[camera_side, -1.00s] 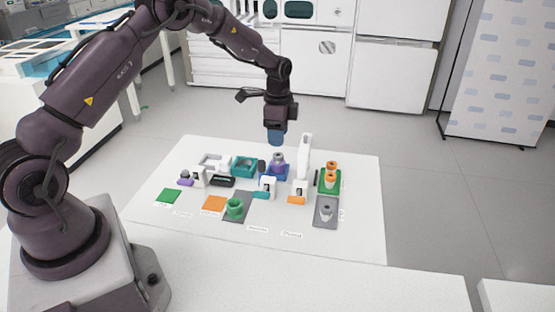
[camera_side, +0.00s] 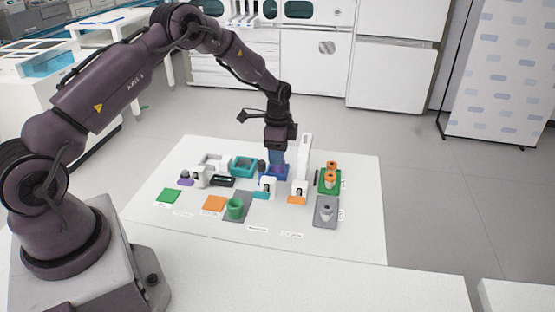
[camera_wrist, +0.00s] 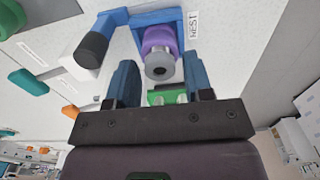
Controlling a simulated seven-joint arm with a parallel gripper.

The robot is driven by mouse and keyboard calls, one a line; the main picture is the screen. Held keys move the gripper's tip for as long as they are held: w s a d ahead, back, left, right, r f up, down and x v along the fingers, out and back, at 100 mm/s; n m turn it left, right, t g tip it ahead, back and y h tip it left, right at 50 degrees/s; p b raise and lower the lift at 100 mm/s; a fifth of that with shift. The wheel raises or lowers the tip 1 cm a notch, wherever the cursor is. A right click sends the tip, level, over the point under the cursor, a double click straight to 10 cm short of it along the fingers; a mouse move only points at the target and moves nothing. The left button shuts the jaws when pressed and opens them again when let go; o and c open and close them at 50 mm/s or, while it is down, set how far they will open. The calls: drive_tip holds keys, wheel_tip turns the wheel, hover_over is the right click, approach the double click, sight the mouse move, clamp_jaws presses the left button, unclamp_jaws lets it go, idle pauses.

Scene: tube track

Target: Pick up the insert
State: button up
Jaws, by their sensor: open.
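The insert (camera_wrist: 158,50), a purple piece with a grey round end that has a dark hole, sits in a blue nest (camera_wrist: 172,16) marked "NEST". In the wrist view its grey end lies between the two blue fingers of my gripper (camera_wrist: 162,72), with a visible gap on each side. In the side view my gripper (camera_side: 277,158) points down over the blue nest (camera_side: 277,176), and its fingers hide most of the insert. My gripper is open and holds nothing.
A dark-capped cylinder (camera_wrist: 92,49) on a white and blue fixture stands close to my left finger in the wrist view. A tall white post (camera_side: 304,155) rises right of my gripper.

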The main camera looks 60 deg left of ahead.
drive_tip(key=c, duration=0.6)
drive_tip(key=shift+r, duration=2.75)
drive_tip(key=shift+r, duration=0.1)
